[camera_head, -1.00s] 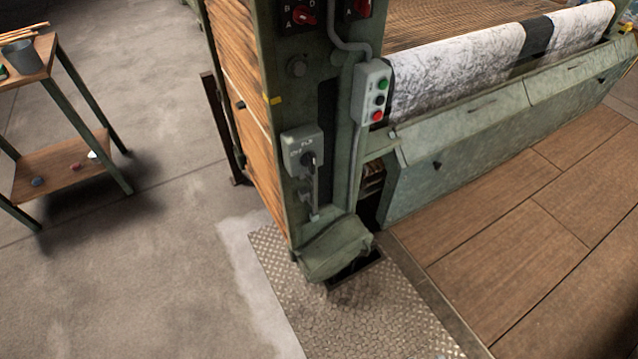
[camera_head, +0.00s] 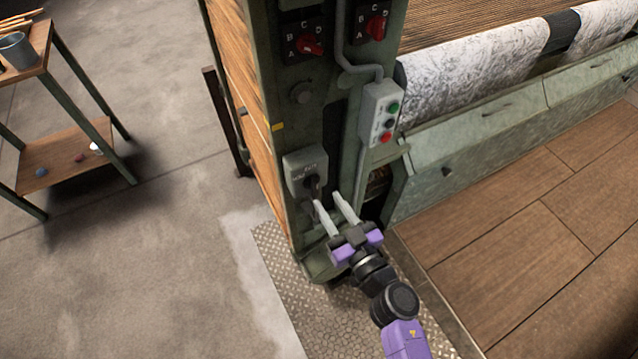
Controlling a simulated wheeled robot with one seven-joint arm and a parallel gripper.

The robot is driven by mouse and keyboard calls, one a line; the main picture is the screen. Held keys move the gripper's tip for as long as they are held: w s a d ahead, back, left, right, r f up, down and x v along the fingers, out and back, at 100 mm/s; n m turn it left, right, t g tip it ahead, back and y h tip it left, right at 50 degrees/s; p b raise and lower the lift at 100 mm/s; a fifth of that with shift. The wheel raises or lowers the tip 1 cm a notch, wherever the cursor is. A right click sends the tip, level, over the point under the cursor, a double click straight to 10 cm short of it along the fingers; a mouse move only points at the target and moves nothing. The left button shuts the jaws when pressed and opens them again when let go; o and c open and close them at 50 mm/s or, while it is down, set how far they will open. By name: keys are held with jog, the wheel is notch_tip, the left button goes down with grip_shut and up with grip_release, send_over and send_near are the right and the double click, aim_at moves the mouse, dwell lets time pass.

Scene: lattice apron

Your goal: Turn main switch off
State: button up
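The main switch is most likely the grey box (camera_head: 303,165) with a dark handle (camera_head: 312,184) on the front of the green machine post. The handle's exact position is hard to make out at this size. My gripper (camera_head: 331,203) is open, its two pale fingers pointing up toward the box. The left fingertip is just below the handle in the picture, the right one beside it to the right. Nothing is between the fingers. I cannot tell whether a finger touches the handle. My gripper hides the lower part of the post.
A push-button box (camera_head: 381,115) with green and red buttons is mounted up and right. Two red rotary selectors (camera_head: 310,44) (camera_head: 376,27) sit above. A small wooden table (camera_head: 66,157) stands left. A metal tread plate (camera_head: 290,290) lies at the post's foot; open concrete floor is left.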

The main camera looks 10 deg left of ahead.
aim_at(317, 185)
jog(key=shift+b+x, duration=0.5)
jog(key=shift+x, duration=2.55)
grip_shut()
